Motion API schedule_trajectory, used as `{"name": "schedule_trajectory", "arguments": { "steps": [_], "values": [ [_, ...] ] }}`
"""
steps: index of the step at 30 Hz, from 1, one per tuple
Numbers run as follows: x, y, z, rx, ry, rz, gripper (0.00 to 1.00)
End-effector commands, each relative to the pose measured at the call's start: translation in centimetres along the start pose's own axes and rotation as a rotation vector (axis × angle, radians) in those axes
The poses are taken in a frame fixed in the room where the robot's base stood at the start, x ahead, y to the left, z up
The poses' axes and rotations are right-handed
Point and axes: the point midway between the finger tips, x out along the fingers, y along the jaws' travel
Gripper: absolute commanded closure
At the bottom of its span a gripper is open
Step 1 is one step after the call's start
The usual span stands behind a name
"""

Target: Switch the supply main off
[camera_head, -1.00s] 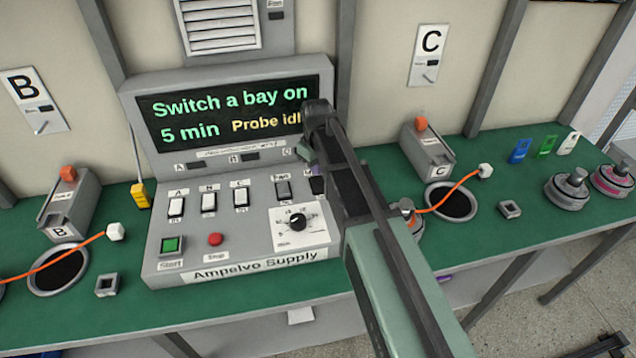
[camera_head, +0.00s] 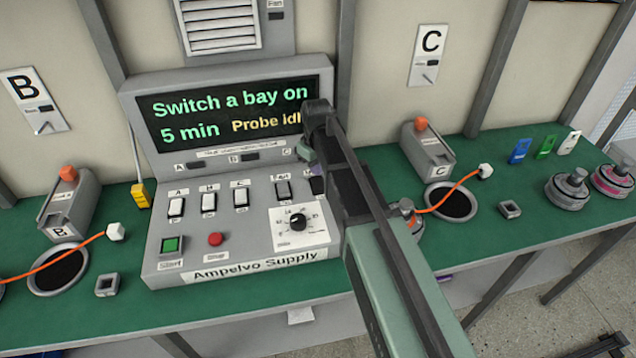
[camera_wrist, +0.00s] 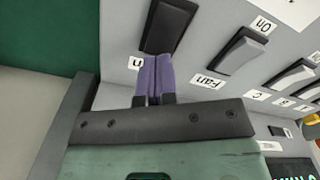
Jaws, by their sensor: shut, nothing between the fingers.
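The grey Ampelvo Supply console (camera_head: 180,262) stands mid-table in the head view. Its main switch (camera_wrist: 168,25) is a dark rocker at the top of the wrist view, its label partly hidden; my arm mostly covers that spot in the head view. My gripper (camera_wrist: 155,65) has its purple fingers shut together with nothing between them. The fingertips are right at the near end of the main rocker; I cannot tell whether they touch it. In the head view, the gripper (camera_head: 317,185) is at the console's right edge.
The fan switch (camera_wrist: 243,47) is beside the main switch, with white bay switches (camera_head: 208,202) farther left in the head view. A dial (camera_head: 297,222), green start button (camera_head: 170,244) and red stop button (camera_head: 215,239) are below. The display (camera_head: 235,112) reads "Switch a bay on".

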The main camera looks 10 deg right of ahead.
Motion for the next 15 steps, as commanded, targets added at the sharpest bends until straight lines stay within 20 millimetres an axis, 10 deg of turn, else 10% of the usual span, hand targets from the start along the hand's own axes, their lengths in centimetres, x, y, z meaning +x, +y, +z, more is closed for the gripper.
{"name": "schedule_trajectory", "arguments": {
  "steps": [15],
  "values": [
    [0.71,0.00,0.00,0.000,0.000,0.000,1.00]
  ]
}}
